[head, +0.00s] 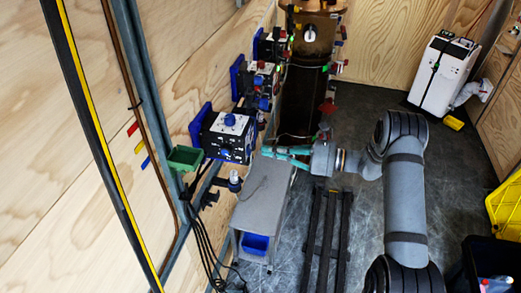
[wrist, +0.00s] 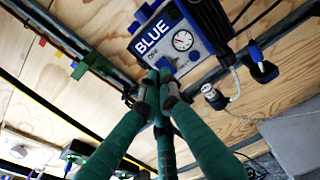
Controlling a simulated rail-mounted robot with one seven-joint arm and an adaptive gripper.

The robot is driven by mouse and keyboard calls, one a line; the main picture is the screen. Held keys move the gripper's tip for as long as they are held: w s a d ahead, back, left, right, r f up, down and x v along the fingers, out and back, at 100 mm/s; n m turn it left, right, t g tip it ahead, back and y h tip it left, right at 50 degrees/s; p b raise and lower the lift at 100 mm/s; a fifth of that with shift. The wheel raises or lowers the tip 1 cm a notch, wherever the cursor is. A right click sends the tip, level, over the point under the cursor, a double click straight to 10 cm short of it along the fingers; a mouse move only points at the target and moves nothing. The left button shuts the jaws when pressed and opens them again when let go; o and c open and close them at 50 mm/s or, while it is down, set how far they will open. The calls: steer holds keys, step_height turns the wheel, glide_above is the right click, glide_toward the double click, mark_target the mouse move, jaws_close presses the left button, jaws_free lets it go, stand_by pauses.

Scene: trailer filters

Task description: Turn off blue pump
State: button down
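The blue pump is a box with a white "BLUE" label (wrist: 152,38) and a round gauge (wrist: 183,40) in the wrist view. In the head view, the likely same box (head: 228,135) is mounted on the left wall, with blue knobs on its top and front. My gripper (wrist: 158,88) has teal fingers that reach towards the lower edge of the box and cover part of it. In the head view, my gripper (head: 268,152) points left at the box, just right of it. Contact with the box and the spacing of the fingertips are unclear.
A green bin (head: 185,158) hangs left of the box. A grey cart (head: 262,205) stands below my gripper. Other blue-backed boxes (head: 258,78) line the wall behind. A dark column (head: 305,95) stands at the back. Cables hang under the box.

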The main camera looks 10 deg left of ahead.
steer(key=d+b, duration=0.3)
steer(key=d, duration=0.6)
steer(key=shift+s+d+r, duration=0.25)
steer(key=shift+d+r, duration=0.05)
steer(key=shift+d, duration=0.1)
